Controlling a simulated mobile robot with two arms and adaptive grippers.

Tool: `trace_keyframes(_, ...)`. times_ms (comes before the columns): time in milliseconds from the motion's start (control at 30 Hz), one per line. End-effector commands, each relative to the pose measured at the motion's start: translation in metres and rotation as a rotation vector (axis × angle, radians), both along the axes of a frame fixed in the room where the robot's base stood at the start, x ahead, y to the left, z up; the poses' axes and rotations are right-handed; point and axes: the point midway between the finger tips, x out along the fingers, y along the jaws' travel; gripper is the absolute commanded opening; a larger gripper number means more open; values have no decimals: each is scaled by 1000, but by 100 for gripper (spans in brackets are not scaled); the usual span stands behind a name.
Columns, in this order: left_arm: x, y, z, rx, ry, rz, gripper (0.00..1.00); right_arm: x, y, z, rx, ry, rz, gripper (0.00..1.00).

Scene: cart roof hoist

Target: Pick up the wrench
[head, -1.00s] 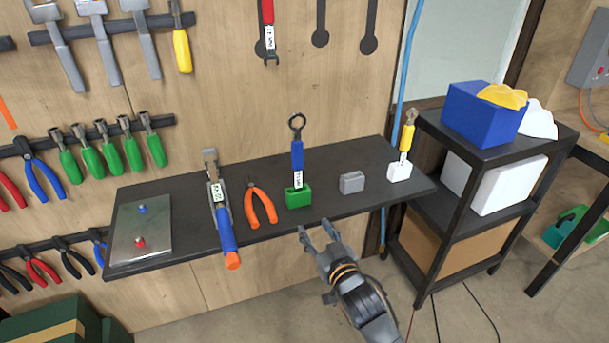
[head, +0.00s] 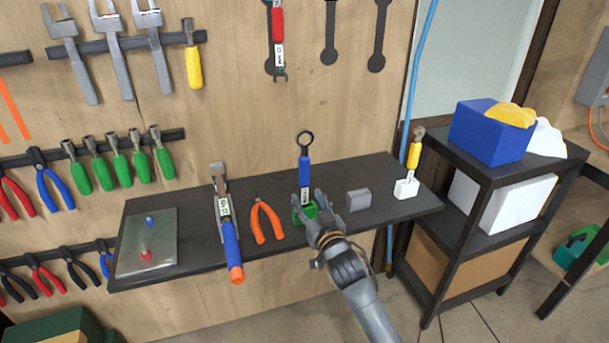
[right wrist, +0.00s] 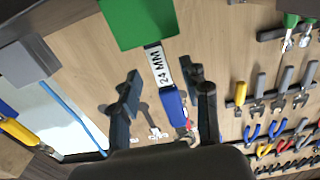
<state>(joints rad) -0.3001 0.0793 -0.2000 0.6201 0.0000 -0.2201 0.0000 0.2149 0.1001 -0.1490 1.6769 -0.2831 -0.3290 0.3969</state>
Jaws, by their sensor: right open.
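A blue-handled wrench (head: 304,172) with a dark ring head stands upright in a green holder (head: 297,214) on the dark shelf. In the right wrist view its blue handle (right wrist: 174,106) and a "24 MM" label lie between the fingers, with the green holder (right wrist: 137,20) at the top. My right gripper (head: 312,198) is open at the wrench's lower part, its fingers on either side; contact cannot be told. A yellow-handled wrench (head: 414,158) stands in a white holder (head: 406,188). A red wrench (head: 278,35) hangs on the wall. My left gripper is not in view.
The shelf (head: 190,208) also carries a grey holder (head: 358,200), orange pliers (head: 267,222), a blue-and-orange tool (head: 231,240) and a metal plate (head: 147,255). A black rack (head: 470,215) stands at the right. Tools hang on the wooden wall behind.

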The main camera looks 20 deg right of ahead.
Motion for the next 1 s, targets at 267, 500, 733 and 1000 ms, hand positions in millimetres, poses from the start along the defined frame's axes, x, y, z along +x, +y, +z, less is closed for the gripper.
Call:
trace_keyframes(267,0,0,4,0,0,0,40,31,2,-1,0,1,0,46)
trace_keyframes(500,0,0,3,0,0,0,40,31,2,-1,1,1,0,44)
trace_keyframes(733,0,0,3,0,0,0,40,31,2,-1,1,1,0,0)
trace_keyframes(1000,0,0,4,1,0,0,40,31,2,0,1,-2,0,0)
